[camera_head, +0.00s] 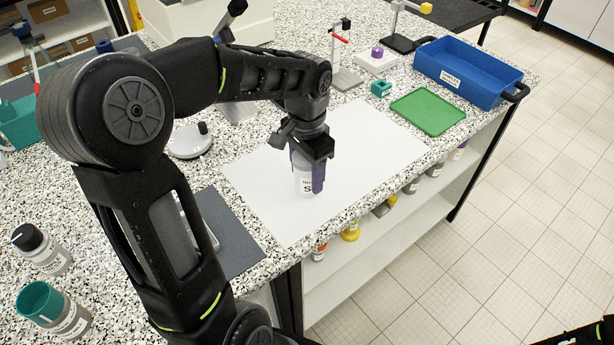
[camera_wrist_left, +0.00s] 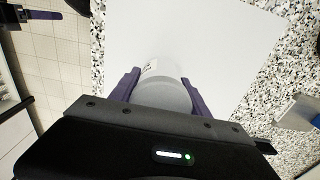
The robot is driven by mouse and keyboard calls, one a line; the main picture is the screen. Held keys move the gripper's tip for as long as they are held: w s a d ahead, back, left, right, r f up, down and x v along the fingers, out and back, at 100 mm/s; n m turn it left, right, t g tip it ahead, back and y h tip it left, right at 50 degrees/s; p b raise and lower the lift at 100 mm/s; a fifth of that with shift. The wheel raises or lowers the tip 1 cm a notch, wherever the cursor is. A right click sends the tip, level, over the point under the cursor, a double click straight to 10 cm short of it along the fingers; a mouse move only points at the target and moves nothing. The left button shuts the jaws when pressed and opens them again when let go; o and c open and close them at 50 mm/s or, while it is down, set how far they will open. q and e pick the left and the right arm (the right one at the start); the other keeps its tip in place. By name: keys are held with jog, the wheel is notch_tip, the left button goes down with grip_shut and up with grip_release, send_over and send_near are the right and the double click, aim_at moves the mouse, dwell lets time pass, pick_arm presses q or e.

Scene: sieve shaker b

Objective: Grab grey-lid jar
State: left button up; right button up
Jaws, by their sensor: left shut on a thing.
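The grey-lid jar (camera_head: 304,186) is a pale jar with a printed label, upright over the white sheet (camera_head: 370,145) on the bench. Its grey lid (camera_wrist_left: 163,95) shows between the purple fingers in the left wrist view. My left gripper (camera_head: 309,172) points down from above and is shut on the jar, one finger on each side; it also shows in the left wrist view (camera_wrist_left: 160,92). The gripper hides the lid in the head view. I cannot tell whether the jar's base touches the sheet. Part of my right gripper (camera_wrist_left: 45,15) shows at the left wrist view's top left corner.
A black-lid jar (camera_head: 42,248) and a teal-lid jar (camera_head: 55,310) are at the left. A blue tray (camera_head: 468,72), a green mat (camera_head: 428,111) and a teal block (camera_head: 381,89) are at the back right. A white round device (camera_head: 190,142) is left of the sheet, which is otherwise clear.

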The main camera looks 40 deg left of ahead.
pick_arm(q)
jog(key=c, duration=0.3)
notch_tip(320, 180, up, 10)
jog(key=shift+b, duration=0.3)
jog(key=shift+r, duration=0.1)
dwell(0.6)
